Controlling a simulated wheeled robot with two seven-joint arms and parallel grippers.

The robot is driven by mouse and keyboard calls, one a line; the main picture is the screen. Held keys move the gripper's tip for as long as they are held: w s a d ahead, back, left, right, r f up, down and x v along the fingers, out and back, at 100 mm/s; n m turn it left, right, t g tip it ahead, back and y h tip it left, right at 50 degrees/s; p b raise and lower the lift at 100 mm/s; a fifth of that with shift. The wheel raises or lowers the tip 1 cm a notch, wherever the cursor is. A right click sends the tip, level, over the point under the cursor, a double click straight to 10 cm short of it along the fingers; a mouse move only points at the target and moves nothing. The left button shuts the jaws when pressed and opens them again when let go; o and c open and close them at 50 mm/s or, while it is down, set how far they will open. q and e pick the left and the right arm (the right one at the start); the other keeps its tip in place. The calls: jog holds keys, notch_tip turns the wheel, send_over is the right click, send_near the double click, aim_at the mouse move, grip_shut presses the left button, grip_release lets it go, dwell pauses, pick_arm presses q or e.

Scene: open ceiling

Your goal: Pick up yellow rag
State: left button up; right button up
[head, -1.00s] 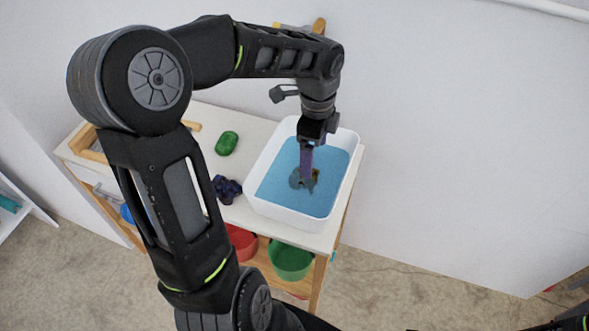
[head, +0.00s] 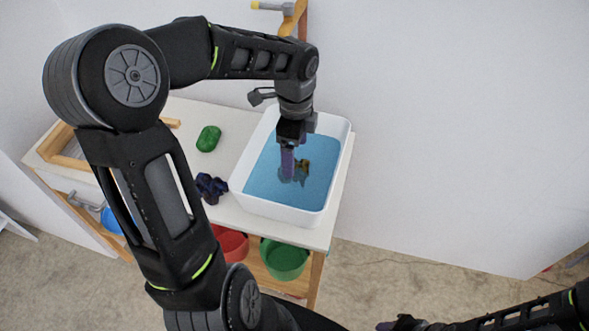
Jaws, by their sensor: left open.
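A small dark-yellow crumpled thing, likely the yellow rag (head: 304,165), is in the blue water of the white basin (head: 340,170). My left gripper (head: 289,172) points down into the basin, just left of the rag. Its jaws are open, though its fingertips are hard to make out in the water. The near parts of the rag are partly hidden by the gripper, and I cannot tell whether they touch. My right gripper (head: 398,323) is low at the bottom edge, away from the table, dark and partly cut off.
The basin stands on a white table (head: 228,215). A green object (head: 208,138) and a dark blue crumpled cloth (head: 211,187) lie left of it. Red (head: 232,244) and green (head: 284,260) bins sit below. A wall is behind; floor is clear at right.

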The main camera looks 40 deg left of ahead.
pick_arm(q)
jog(key=shift+f, duration=0.25)
jog(key=shift+s+f, duration=0.15)
jog(key=shift+f, duration=2.45)
jog(key=c, duration=1.6)
notch_tip(320, 180, up, 10)
jog(key=shift+r, duration=0.1)
